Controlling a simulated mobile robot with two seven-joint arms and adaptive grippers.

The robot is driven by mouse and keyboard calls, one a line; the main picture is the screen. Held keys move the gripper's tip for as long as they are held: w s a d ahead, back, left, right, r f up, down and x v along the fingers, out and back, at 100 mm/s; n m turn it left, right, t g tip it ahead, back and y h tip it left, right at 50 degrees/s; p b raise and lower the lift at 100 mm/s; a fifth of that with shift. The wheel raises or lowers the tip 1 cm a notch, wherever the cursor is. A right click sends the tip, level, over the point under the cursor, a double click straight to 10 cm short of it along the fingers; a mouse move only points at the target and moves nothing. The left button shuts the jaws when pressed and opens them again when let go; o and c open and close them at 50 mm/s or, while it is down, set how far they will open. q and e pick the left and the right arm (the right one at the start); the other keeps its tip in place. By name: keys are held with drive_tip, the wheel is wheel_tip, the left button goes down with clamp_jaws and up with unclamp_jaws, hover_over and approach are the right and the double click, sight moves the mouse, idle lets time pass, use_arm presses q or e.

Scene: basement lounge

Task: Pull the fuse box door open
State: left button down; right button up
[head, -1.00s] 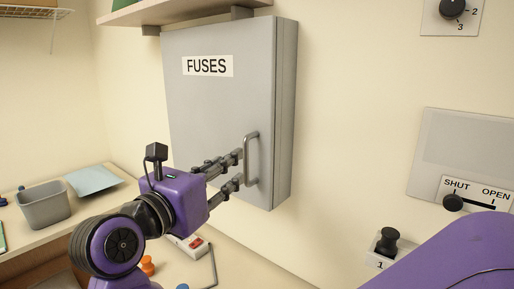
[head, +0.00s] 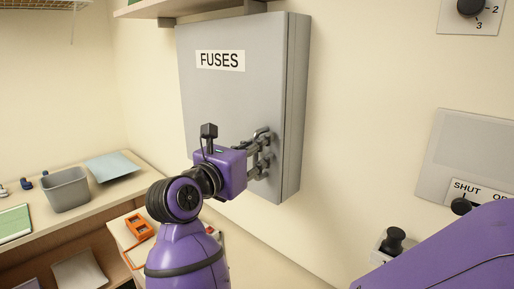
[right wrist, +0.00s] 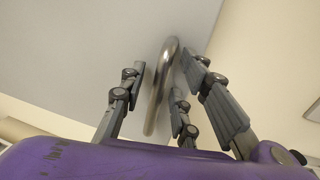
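The grey fuse box door (head: 222,105), labelled FUSES, is on the wall in the middle of the head view. It looks closed against the box body (head: 296,110). Its metal bar handle (right wrist: 160,92) runs between the fingers in the right wrist view. In the head view the fingers partly hide the handle. My right gripper (head: 263,153) reaches the door's lower right part. Its fingers are spread on both sides of the handle, and gaps show between them and the bar. My left gripper is not in view.
A shelf (head: 190,8) is above the box. A grey bin (head: 66,190) and a blue-grey sheet (head: 112,166) are on the left counter. An orange device (head: 139,227) lies lower down. Wall panels with a black knob (head: 393,240) and a slider (head: 461,206) are at right.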

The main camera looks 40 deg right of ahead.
drive_tip(key=shift+c, duration=0.4)
clamp_jaws()
